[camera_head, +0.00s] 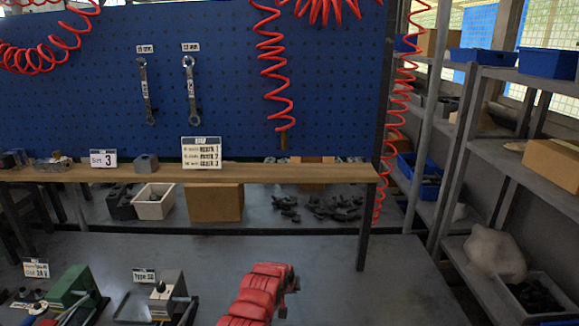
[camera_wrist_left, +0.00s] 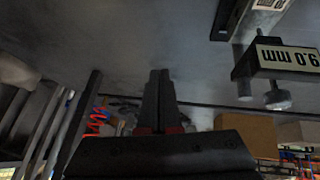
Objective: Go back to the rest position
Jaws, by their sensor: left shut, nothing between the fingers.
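A red arm link of mine (camera_head: 262,292) rises from the bottom middle of the head view, right of the valve blocks. My left gripper (camera_wrist_left: 158,98) shows in the left wrist view with its two dark fingers together and nothing between them. Its fingertips cannot be made out in the head view. A green valve block (camera_head: 72,287) and a grey valve block (camera_head: 167,297) with a black knob stand at the lower left, apart from my arm. My right gripper is in neither view.
A wooden shelf (camera_head: 290,173) runs across below the blue pegboard (camera_head: 100,65) with hanging wrenches. A cardboard box (camera_head: 215,202) and a white bin (camera_head: 154,203) stand under it. Red coiled hoses (camera_head: 272,70) hang down. Metal racks (camera_head: 455,150) stand right. The grey tabletop (camera_head: 390,290) is clear right of my arm.

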